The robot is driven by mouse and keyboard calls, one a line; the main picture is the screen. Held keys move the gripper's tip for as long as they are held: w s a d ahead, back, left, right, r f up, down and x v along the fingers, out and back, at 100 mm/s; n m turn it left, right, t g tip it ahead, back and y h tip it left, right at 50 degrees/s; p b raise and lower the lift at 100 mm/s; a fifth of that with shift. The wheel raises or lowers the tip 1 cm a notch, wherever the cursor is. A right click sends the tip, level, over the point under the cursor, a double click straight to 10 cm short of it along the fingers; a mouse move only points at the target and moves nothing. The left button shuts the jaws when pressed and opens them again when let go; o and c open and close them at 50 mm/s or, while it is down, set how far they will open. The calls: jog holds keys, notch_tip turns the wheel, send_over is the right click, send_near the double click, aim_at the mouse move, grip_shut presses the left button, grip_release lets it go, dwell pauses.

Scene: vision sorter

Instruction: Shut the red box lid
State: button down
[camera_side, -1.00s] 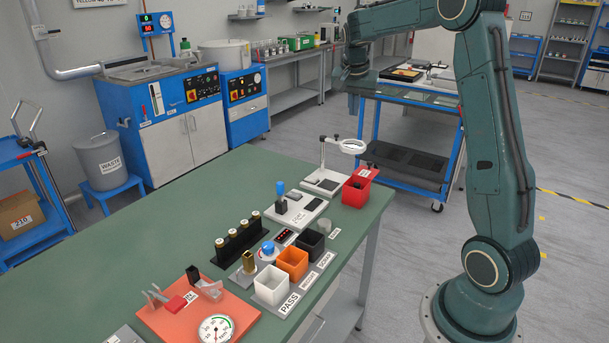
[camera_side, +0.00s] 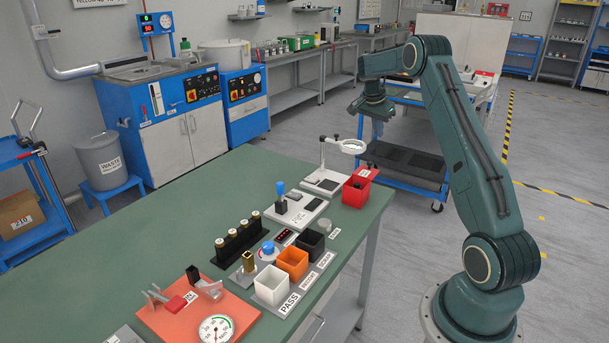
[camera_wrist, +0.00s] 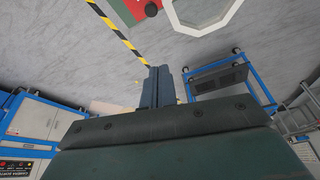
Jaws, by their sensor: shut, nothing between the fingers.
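The red box (camera_side: 354,196) stands at the right far end of the green bench. Its top looks open, with a dark inside, and a red flap with a white label (camera_side: 365,172), seemingly the lid, stands up at its back. My gripper (camera_side: 378,132) hangs in the air above and beyond the box, apart from it, in front of the blue cart. In the wrist view my gripper (camera_wrist: 158,72) shows its fingers together with nothing between them. The red box cannot be made out in the wrist view.
A white ring-shaped magnifier stand (camera_side: 352,146) rises just left of the box. Orange (camera_side: 292,264), white (camera_side: 271,286) and black (camera_side: 310,243) bins stand nearer on the green bench (camera_side: 150,235). The blue cart (camera_side: 405,180) stands behind. The bench's left part is clear.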

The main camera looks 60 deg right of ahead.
aim_at(366, 175)
notch_tip(366, 175, down, 9)
jog(key=shift+w+a+f, duration=0.15)
jog(key=shift+a, duration=0.25)
dwell(0.7)
jog(key=shift+a, duration=0.15)
jog(key=a, duration=0.6)
jog(key=shift+a, duration=0.75)
jog(key=shift+a+f, duration=0.1)
